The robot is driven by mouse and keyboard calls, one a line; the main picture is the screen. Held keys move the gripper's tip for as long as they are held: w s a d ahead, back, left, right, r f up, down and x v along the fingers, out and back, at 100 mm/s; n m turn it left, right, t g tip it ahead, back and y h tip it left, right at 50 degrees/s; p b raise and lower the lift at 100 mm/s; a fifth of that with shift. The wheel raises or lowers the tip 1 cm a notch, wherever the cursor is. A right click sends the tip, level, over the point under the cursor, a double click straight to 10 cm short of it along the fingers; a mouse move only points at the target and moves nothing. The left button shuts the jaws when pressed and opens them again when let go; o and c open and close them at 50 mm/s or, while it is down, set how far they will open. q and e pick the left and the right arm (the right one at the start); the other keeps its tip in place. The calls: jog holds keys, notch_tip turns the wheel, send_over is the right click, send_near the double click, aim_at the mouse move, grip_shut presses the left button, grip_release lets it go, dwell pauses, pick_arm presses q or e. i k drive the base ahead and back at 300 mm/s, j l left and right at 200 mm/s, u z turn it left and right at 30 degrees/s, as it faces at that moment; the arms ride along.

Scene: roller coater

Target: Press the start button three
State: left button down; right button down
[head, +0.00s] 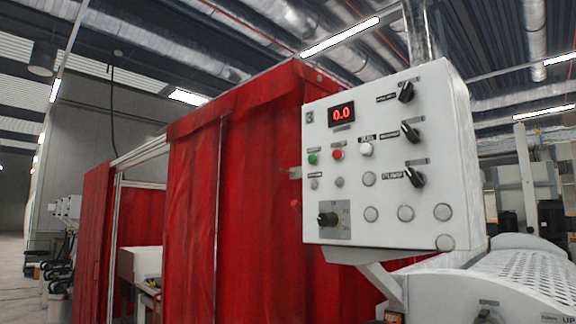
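A white control panel (330,205) fills the right middle of the head view, tilted slightly by the viewing angle. A dark mark that looks like a 3 is at its upper left, beside a display (342,114) showing 0.0 in red. Below the display are a green button (313,159), a red button (337,154) and a white button (366,149). The labels above them are too small to read, so I cannot read which is marked start. Neither of my grippers is in view, and nothing touches the panel.
Several black rotary knobs (406,92) are on the panel's right side, and another knob (327,219) is at its lower left. Several grey round buttons sit between. Red curtains (240,170) hang behind. A white perforated machine cover (530,275) is at lower right.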

aim_at(312, 158)
jog(key=i+j+z, duration=0.1)
jog(key=i+j, duration=0.3)
jog(key=j, duration=0.25)
jog(key=i+j+z, duration=0.15)
jog(key=j, duration=0.15)
jog(key=i+j, duration=0.2)
jog(key=j, duration=0.15)
jog(key=z, duration=0.05)
